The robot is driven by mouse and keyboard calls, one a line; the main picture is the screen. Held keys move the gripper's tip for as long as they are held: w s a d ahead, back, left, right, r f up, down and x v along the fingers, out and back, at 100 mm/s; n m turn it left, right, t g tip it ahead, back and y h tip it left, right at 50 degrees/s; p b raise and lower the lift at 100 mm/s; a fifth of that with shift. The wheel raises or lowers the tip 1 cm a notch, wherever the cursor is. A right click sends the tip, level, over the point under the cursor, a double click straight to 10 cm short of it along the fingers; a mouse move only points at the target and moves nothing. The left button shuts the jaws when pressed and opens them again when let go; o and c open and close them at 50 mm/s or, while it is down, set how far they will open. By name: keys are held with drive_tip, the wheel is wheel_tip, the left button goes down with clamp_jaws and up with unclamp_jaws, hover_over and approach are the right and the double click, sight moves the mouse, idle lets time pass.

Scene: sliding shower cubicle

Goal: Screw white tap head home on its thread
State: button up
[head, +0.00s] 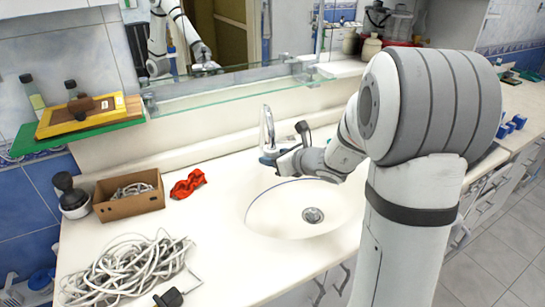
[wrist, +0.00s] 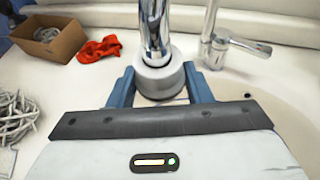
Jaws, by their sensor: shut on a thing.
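The white tap head (wrist: 158,84) is a pale round collar in the upper middle of the wrist view. It sits around the lower end of an upright chrome pipe (wrist: 155,30). My gripper (wrist: 160,74) has its two blue fingers on either side of the collar, shut on it. The thread is hidden. In the head view my gripper (head: 268,157) is at the base of the chrome tap (head: 267,128) behind the basin. The tap head cannot be made out clearly there.
A second chrome fitting with a lever (wrist: 228,44) stands close on the right. The basin (head: 285,220) is in front. A red cloth (head: 188,184), a cardboard box (head: 128,197) and coiled white cable (head: 125,270) lie left. A glass shelf (head: 235,92) runs behind, above the counter.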

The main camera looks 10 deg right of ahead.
drive_tip(key=shift+r, duration=0.3)
idle(0.5)
drive_tip(key=shift+w+d+y, duration=0.1)
drive_tip(key=shift+y, duration=0.2)
drive_tip(key=n+g+y, duration=0.1)
drive_tip(key=n, duration=0.1)
drive_tip(key=n+g+y, duration=0.1)
drive_tip(key=n+g, duration=0.1)
drive_tip(key=n+g+y, duration=0.2)
drive_tip(key=shift+w+d, duration=0.2)
drive_tip(key=shift+w, duration=0.05)
drive_tip(key=n+g, duration=0.2)
drive_tip(key=g, duration=0.1)
drive_tip(key=n+g+y, duration=0.1)
drive_tip(key=n+g, duration=0.2)
drive_tip(key=shift+w+n+y, duration=0.15)
drive_tip(key=shift+n+y, duration=0.15)
drive_tip(key=o, duration=1.1)
drive_tip(key=shift+c, duration=0.2)
